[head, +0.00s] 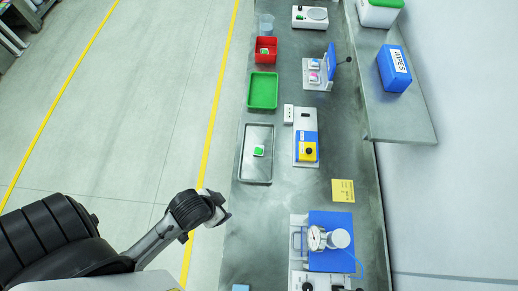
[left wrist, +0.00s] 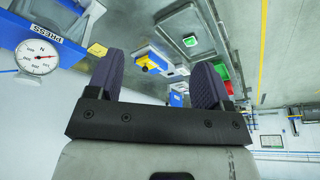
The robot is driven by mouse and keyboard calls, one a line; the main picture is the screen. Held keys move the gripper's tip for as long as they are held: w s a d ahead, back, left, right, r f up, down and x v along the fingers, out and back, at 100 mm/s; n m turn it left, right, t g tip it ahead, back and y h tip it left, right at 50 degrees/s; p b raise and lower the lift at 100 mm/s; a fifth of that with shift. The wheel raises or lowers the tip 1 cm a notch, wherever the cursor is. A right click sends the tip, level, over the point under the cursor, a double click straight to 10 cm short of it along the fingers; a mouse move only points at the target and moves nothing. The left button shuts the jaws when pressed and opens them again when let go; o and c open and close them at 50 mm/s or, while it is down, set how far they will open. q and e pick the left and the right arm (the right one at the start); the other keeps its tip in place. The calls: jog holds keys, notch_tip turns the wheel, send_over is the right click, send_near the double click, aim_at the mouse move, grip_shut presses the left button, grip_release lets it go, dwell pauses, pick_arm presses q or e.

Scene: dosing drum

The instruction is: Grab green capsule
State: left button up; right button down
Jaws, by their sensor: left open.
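The green capsule (head: 258,151), a small green and white piece, lies in the grey metal tray (head: 243,166) on the bench. In the left wrist view the green capsule (left wrist: 190,41) shows in the tray beyond my fingers. My left gripper (head: 223,206) is at the bench's left edge, below and left of the tray in the head view, apart from the capsule. In the left wrist view its two dark fingers (left wrist: 160,80) are spread wide with nothing between them. My right gripper is not seen.
Beyond the tray are a green tray (head: 263,90) and a red bin (head: 265,57) holding another green and white piece. A blue-and-grey device with a yellow block (head: 306,151) stands right of the tray. A gauge device (head: 318,238) stands nearer. A wall shelf (head: 399,115) borders the right.

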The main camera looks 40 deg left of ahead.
pick_arm(q)
jog(key=shift+s+d, duration=0.15)
jog(key=shift+d, duration=0.1)
dwell(0.3)
